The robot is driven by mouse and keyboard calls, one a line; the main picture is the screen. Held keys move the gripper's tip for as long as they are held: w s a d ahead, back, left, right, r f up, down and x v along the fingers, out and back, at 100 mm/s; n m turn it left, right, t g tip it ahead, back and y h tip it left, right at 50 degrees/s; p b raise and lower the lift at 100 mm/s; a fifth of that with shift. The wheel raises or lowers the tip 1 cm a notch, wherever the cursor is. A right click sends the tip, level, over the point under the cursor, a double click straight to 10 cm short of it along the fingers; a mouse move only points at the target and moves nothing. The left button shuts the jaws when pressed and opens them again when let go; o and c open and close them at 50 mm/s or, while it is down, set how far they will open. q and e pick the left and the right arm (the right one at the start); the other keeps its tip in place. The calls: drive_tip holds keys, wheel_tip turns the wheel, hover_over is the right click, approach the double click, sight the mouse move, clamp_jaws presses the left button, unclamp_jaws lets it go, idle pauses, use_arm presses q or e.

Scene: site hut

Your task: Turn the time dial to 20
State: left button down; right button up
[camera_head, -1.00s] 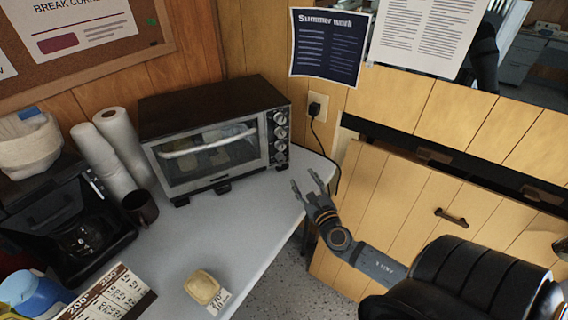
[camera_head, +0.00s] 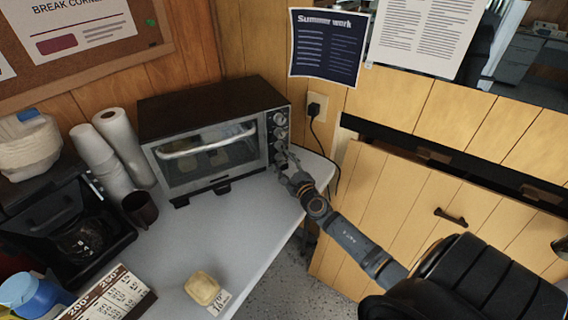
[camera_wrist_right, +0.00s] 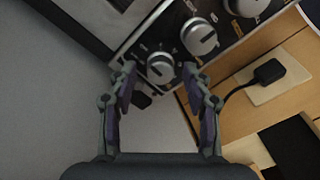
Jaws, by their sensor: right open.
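The toaster oven (camera_head: 215,138) stands on the grey counter, its door shut. A column of silver dials runs down the right of its front: an upper dial (camera_head: 280,118) and ones below it. In the right wrist view I see the lowest dial (camera_wrist_right: 160,68), the one above it (camera_wrist_right: 199,36) and part of another (camera_wrist_right: 246,5). Their markings are too small to read, so I cannot tell which is the time dial. My right gripper (camera_head: 284,162) is open at the panel's lower end; in the wrist view its fingertips (camera_wrist_right: 158,74) stand either side of the lowest dial. Contact is unclear.
A plug in a wall socket (camera_head: 317,107) has its black cord hanging right of the oven. A dark mug (camera_head: 140,208), paper rolls (camera_head: 118,143) and a coffee maker stand left. The counter between is clear.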

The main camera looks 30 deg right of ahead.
drive_tip(key=shift+c, duration=0.4)
clamp_jaws()
